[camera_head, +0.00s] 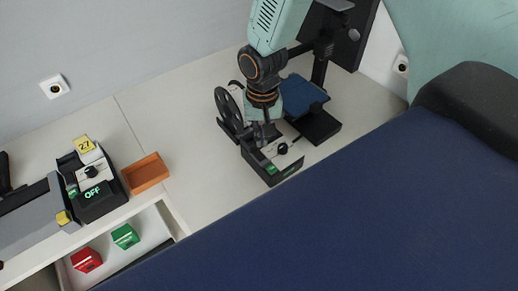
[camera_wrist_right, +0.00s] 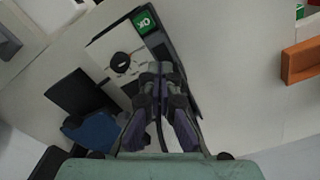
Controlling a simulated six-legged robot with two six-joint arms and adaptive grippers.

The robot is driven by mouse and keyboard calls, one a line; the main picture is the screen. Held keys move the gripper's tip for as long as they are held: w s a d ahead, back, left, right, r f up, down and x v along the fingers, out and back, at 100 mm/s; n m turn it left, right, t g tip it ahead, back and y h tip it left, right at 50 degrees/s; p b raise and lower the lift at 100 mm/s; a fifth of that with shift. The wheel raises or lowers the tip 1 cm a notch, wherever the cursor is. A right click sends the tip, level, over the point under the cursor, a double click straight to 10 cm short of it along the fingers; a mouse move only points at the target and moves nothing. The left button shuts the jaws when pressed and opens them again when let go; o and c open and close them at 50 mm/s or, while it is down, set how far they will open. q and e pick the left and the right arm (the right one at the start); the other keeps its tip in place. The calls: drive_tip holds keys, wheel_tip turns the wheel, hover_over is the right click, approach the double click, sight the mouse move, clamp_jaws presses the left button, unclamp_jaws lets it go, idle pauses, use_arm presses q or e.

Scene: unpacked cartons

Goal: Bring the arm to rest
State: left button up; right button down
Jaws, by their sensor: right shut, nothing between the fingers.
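My right arm reaches down from the top of the head view, and its gripper (camera_head: 264,135) points down at a small black device with a white top (camera_head: 283,153). The gripper is shut with nothing in it. In the right wrist view the shut fingers (camera_wrist_right: 160,70) are in front of the same device, which shows a black knob (camera_wrist_right: 121,59) and a green OK label (camera_wrist_right: 144,21). Whether the fingertips touch the device, I cannot tell. My left gripper is not in view.
A black reel (camera_head: 229,108) and a blue pad on a stand (camera_head: 304,94) are close to the gripper. On the left are an orange tray (camera_head: 146,172), a device reading OFF (camera_head: 93,195) and a yellow 27 block (camera_head: 84,144). Red (camera_head: 86,260) and green (camera_head: 125,236) blocks lie in an open drawer.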

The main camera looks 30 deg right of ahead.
drive_tip(key=shift+r+p, duration=0.35)
drive_tip(key=shift+r, duration=0.25)
drive_tip(key=s+a+f+n, duration=0.15)
drive_tip(key=s+f, duration=0.25)
drive_tip(key=s, duration=0.4)
drive_tip(key=s+a+f+n, duration=0.1)
drive_tip(key=s+f+n, duration=0.1)
drive_tip(key=s+f, duration=0.5)
drive_tip(key=s+a+f+n, duration=0.1)
drive_tip(key=s+f, duration=0.1)
drive_tip(key=s, duration=0.8)
wheel_tip(320, 180, down, 24)
drive_tip(key=b, duration=2.4)
drive_tip(key=shift+a+b, duration=0.15)
drive_tip(key=shift+b, duration=0.15)
drive_tip(key=shift+r, duration=0.15)
